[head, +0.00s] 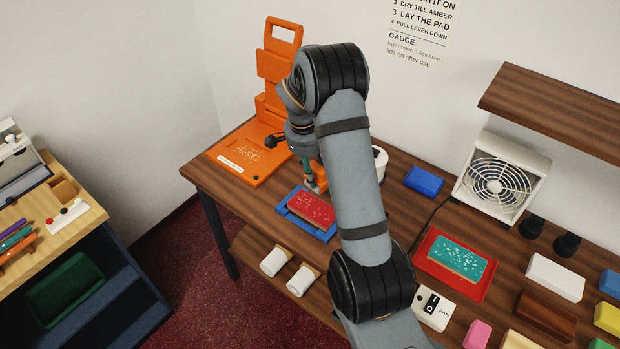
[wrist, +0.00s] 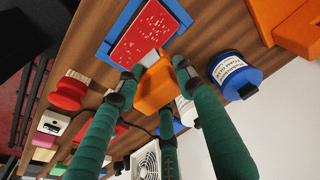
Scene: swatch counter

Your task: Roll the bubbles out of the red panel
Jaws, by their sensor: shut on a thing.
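The red panel (head: 311,208), dotted with white specks, lies in a blue tray (head: 326,236) near the table's front edge. The panel (wrist: 145,30) and the blue tray (wrist: 111,48) also show at the top of the wrist view. My gripper (wrist: 154,78) is shut on an orange tool (wrist: 155,92) with a pale, flat end (wrist: 150,58). That end is at the panel's near edge in the wrist view; I cannot tell whether it touches. In the head view my gripper (head: 316,181) is at the panel's back edge, and my arm partly hides the area.
An orange press (head: 262,176) stands left of the tray. A teal panel (head: 458,258) in a red tray, a blue block (head: 424,181) and a fan (head: 503,178) are to the right.

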